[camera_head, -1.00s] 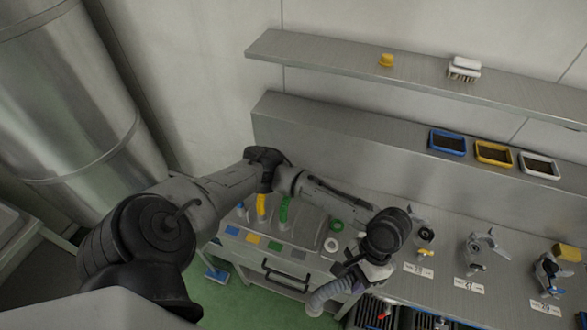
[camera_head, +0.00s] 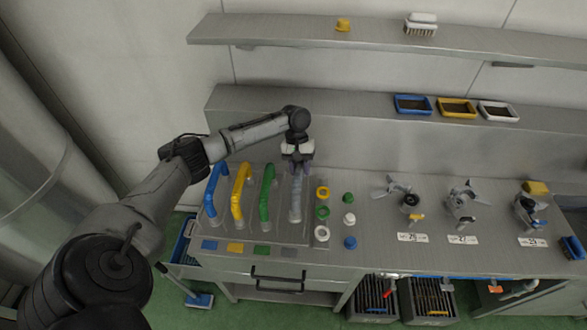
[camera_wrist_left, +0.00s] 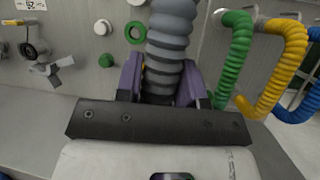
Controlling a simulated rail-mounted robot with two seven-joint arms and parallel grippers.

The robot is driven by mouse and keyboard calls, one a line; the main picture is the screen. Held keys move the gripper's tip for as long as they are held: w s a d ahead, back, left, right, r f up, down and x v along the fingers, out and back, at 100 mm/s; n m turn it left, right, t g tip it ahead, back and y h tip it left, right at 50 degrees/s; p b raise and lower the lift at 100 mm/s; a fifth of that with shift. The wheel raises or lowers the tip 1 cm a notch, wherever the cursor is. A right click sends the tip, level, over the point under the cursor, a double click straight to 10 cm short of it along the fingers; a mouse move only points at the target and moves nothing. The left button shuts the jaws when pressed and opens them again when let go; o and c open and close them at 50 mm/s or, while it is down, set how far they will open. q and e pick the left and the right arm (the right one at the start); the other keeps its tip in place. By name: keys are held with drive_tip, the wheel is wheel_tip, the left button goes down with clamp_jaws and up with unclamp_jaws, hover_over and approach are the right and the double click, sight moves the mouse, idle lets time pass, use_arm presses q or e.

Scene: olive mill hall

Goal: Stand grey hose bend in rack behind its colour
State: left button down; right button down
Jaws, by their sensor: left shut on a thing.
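My left gripper (camera_head: 298,165) is shut on the upper part of the grey hose bend (camera_head: 295,205), which hangs upright over the rack. The ribbed bend also shows between the purple fingers (camera_wrist_left: 162,88) in the left wrist view (camera_wrist_left: 172,40). Its lower end is at the rack's right-hand place, behind the grey square (camera_head: 293,251); I cannot tell whether it is seated. The blue bend (camera_head: 212,192), yellow bend (camera_head: 240,190) and green bend (camera_head: 267,192) stand in the rack (camera_head: 282,229), behind their coloured squares. My right gripper is not in view.
Yellow, green and white rings (camera_head: 322,212) and small caps (camera_head: 349,219) lie right of the rack. Valve fittings (camera_head: 462,203) with number labels stand farther right. Blue, yellow and white trays (camera_head: 457,107) sit on the ledge behind. A brush (camera_head: 421,28) is on the upper shelf.

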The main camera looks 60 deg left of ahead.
use_arm(q)
drive_tip(key=a+f+b, duration=0.3)
drive_tip(key=f+b, duration=0.5)
drive_tip(key=f, duration=0.4)
drive_tip(key=shift+a+f+n+t, duration=0.2)
drive_tip(key=shift+a+n+t, duration=0.1)
drive_tip(key=shift+a+n, duration=0.1)
idle(0.6)
drive_tip(key=shift+s+f, duration=0.1)
drive_tip(key=shift+f, duration=0.05)
idle(0.5)
drive_tip(key=shift+f, duration=0.35)
drive_tip(key=c, duration=0.7)
unclamp_jaws()
drive_tip(key=shift+c, duration=0.2)
drive_tip(key=shift+o, duration=0.8)
drive_tip(key=shift+f, duration=0.1)
